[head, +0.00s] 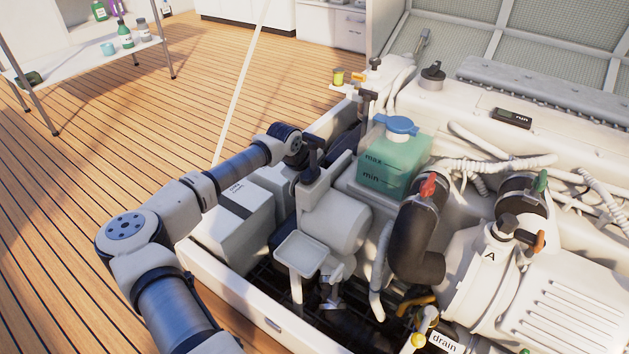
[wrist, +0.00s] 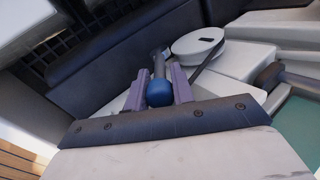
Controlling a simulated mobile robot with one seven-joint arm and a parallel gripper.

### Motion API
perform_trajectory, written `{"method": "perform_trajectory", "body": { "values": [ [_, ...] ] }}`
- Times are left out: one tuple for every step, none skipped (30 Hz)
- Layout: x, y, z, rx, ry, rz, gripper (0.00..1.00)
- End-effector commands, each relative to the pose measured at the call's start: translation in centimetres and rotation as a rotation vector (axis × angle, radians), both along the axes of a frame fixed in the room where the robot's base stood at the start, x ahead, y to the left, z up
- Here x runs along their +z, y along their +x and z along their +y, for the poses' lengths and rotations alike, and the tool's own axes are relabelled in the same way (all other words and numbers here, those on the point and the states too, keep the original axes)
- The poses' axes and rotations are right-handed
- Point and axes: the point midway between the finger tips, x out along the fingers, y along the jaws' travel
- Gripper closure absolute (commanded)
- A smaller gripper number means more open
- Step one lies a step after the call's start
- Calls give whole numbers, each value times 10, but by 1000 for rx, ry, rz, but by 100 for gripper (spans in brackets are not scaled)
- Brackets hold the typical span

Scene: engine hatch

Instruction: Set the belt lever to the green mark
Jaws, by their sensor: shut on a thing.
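My gripper (wrist: 158,84) shows in the wrist view with its two purple-grey fingers on either side of a round blue knob (wrist: 160,94). It is shut on this knob, which sits at the end of a short dark shaft (wrist: 158,62), apparently the belt lever. In the head view my gripper (head: 313,156) reaches in behind the coolant tank's left side, over the engine. The knob and lever are hidden there. I cannot make out a green mark for the lever in either view.
A green coolant tank (head: 392,158) with a blue cap stands close right of my gripper. A white box (head: 238,212) and a small tray (head: 301,252) lie nearby. A black hose (head: 415,245) is further right. Open deck (head: 110,165) lies left.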

Motion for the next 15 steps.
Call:
{"method": "perform_trajectory", "body": {
  "values": [
    [-2, -1, 2, 1, -16, -17, 100],
    [-3, -2, 2, 0, -24, -27, 100],
    [-3, -2, 2, 0, -34, -44, 100],
    [-4, -3, 3, 1, -40, -55, 100],
    [-4, -3, 4, 0, -49, -67, 100],
    [-5, -4, 4, -1, -59, -81, 100],
    [-6, -5, 5, 0, -66, -91, 100],
    [-6, -5, 5, 0, -72, -102, 100],
    [-7, -6, 5, 0, -79, -112, 100],
    [-7, -6, 5, -1, -83, -120, 100],
    [-7, -7, 6, 0, -88, -127, 100],
    [-7, -7, 6, 0, -92, -134, 100],
    [-7, -7, 6, 0, -95, -138, 100],
    [-8, -7, 6, -1, -97, -142, 100],
    [-8, -7, 6, -1, -100, -146, 100]
  ]
}}
